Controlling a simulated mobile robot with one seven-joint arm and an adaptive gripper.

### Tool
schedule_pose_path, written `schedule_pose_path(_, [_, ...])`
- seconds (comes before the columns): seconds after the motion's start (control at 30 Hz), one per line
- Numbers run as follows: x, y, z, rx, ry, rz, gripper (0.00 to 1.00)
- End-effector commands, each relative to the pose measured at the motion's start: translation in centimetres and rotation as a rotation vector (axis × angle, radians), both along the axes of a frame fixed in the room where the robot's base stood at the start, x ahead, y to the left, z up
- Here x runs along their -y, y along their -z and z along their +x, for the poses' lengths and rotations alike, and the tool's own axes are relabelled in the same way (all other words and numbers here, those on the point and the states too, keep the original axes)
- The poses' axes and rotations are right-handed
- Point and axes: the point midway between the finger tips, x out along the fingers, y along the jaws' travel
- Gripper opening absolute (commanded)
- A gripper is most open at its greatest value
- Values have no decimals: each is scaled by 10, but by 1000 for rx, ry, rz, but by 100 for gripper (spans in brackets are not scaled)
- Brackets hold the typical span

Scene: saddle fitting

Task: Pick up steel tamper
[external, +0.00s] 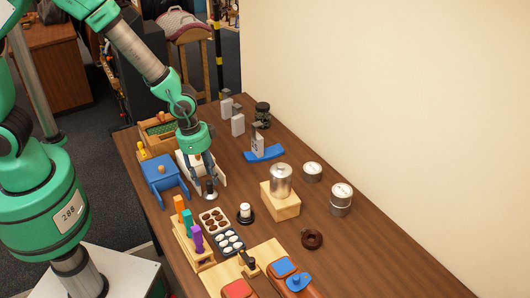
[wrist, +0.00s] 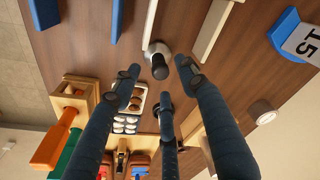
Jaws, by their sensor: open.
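The steel tamper (external: 210,196) stands on the brown table below my gripper in the external view, with a round metal base and a dark handle. In the wrist view the tamper (wrist: 157,60) shows its black handle end towards the camera. My gripper (external: 204,181) points down just above and around the upper part of the tamper. In the wrist view its dark fingers (wrist: 158,80) are spread, with the tamper just beyond the fingertips. I cannot tell whether any finger touches it.
A blue box (external: 163,175) and a white panel stand close on the left. A rack with coloured handles (external: 196,238), an egg-like tray (external: 230,241) and a small black-and-white piece (external: 245,213) lie nearer the front. A wooden block (external: 281,203) with a metal canister stands right.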

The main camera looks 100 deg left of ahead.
Motion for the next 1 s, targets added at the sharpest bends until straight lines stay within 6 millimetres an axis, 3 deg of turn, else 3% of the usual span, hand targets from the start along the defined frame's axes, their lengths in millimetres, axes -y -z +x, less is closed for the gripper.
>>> schedule_pose_path(0.5, [-2,48,6,-1,-1,0,43])
schedule_pose_path(1.0, [-2,50,6,-1,0,0,43])
